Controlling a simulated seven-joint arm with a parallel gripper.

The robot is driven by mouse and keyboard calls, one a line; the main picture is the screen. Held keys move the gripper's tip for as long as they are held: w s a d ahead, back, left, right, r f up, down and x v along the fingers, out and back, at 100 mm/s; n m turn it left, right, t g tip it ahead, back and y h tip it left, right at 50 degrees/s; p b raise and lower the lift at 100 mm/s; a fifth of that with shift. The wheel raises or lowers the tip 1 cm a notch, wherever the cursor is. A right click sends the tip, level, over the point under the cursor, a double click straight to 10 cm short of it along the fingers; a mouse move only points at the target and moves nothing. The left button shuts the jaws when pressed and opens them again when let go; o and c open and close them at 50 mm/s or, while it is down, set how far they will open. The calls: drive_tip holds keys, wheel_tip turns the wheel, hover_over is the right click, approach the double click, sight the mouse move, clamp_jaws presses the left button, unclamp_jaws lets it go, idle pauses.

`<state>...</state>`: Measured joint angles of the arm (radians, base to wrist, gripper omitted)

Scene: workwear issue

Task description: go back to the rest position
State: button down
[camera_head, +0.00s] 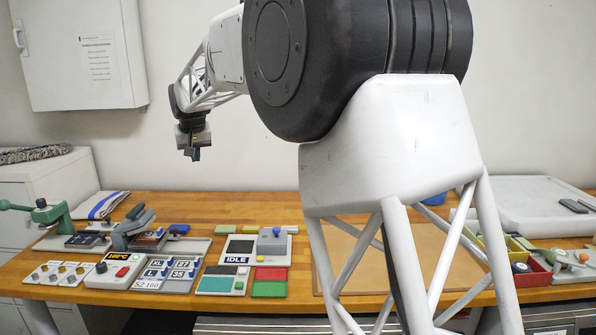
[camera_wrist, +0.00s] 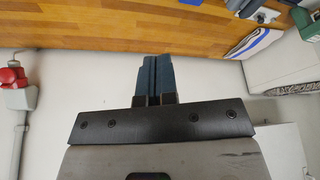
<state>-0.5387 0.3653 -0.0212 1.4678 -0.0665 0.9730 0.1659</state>
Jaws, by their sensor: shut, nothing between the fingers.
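My gripper (camera_head: 195,153) hangs at the upper left of the head view, raised well above the wooden bench (camera_head: 160,204) and pointing down. In the wrist view my gripper (camera_wrist: 154,60) shows its two blue-grey fingers side by side, shut with nothing between them. The fingers touch nothing. My large arm links fill the middle and right of the head view and hide part of the bench.
The bench holds a green press (camera_head: 52,212), a control box reading 160°C (camera_head: 118,268), a panel marked IDLE (camera_head: 222,282), red and green pads (camera_head: 270,281) and a folded striped cloth (camera_head: 100,205). A white wall cabinet (camera_head: 80,50) hangs at the left.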

drive_tip(key=s+d+m, duration=0.1)
drive_tip(key=s+d, duration=0.6)
drive_tip(key=d, duration=0.4)
drive_tip(key=s+d+m+h, duration=0.1)
drive_tip(key=s+d, duration=0.7)
drive_tip(key=d, duration=0.3)
drive_tip(key=s+d, duration=0.7)
drive_tip(key=d, duration=0.3)
drive_tip(key=s+d+f+m, duration=0.1)
drive_tip(key=s+d+f, duration=0.3)
drive_tip(key=s, duration=0.6)
drive_tip(key=s+d+f+m, duration=0.1)
drive_tip(key=s+d+f, duration=0.4)
drive_tip(key=s, duration=0.6)
drive_tip(key=s+d+f+g, duration=0.1)
drive_tip(key=s+d+f, duration=0.3)
drive_tip(key=s+d, duration=0.3)
drive_tip(key=s, duration=0.3)
drive_tip(key=shift+s+d+f+m+h, duration=0.2)
drive_tip(key=shift+d+f+m+h, duration=0.05)
drive_tip(key=shift+d+m+h, duration=0.15)
drive_tip(key=shift+w, duration=0.1)
